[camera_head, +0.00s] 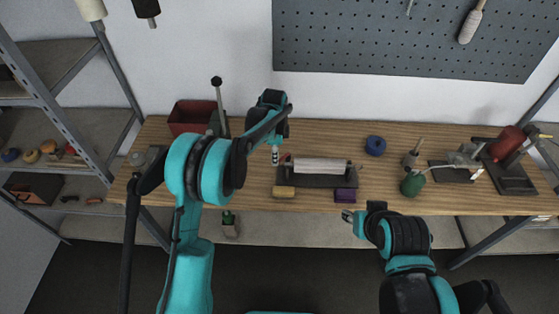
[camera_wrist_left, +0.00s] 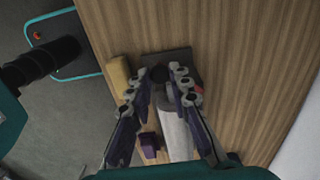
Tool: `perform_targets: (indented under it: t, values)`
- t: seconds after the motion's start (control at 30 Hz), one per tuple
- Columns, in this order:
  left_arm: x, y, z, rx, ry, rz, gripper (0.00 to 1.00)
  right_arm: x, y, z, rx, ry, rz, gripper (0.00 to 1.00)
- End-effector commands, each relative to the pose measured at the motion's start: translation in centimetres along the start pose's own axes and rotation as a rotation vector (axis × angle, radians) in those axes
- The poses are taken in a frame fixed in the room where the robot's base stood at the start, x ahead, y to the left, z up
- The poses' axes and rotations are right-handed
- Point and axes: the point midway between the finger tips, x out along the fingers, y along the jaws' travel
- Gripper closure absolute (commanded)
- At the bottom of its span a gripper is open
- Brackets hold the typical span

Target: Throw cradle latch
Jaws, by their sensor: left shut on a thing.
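The cradle is a black plate (camera_head: 320,181) on the wooden bench. A white roller (camera_head: 320,167) lies across it and also shows in the left wrist view (camera_wrist_left: 175,135). My left gripper (camera_head: 276,158) reaches down at the cradle's left end. In the left wrist view its fingers (camera_wrist_left: 162,74) close around a small dark part at the roller's end, which I take as the latch. The fingers hide most of it, so its position is unclear. My right gripper (camera_head: 348,215) hangs at the bench's front edge, away from the cradle; its jaw opening is too small to tell.
A tan block (camera_head: 284,192) and a purple block (camera_head: 345,195) sit at the cradle's front corners. Right of it are a blue ring (camera_head: 375,145), a green bottle (camera_head: 412,185) and a red cylinder device (camera_head: 506,143). A red bin (camera_head: 190,117) stands back left.

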Motion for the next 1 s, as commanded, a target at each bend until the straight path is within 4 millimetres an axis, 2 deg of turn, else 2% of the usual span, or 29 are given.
perform_targets:
  t: [0.5, 1.0]
  values:
    - [0.0, -2.5, 1.7, 0.424, -0.001, -0.001, 1.00, 0.9, 0.0, 0.7, 0.000, 0.000, 0.000, 0.60]
    - [0.0, -3.4, 1.9, 0.573, -0.001, -0.001, 1.00, 1.1, 0.0, 0.8, 0.000, 0.000, 0.000, 0.60]
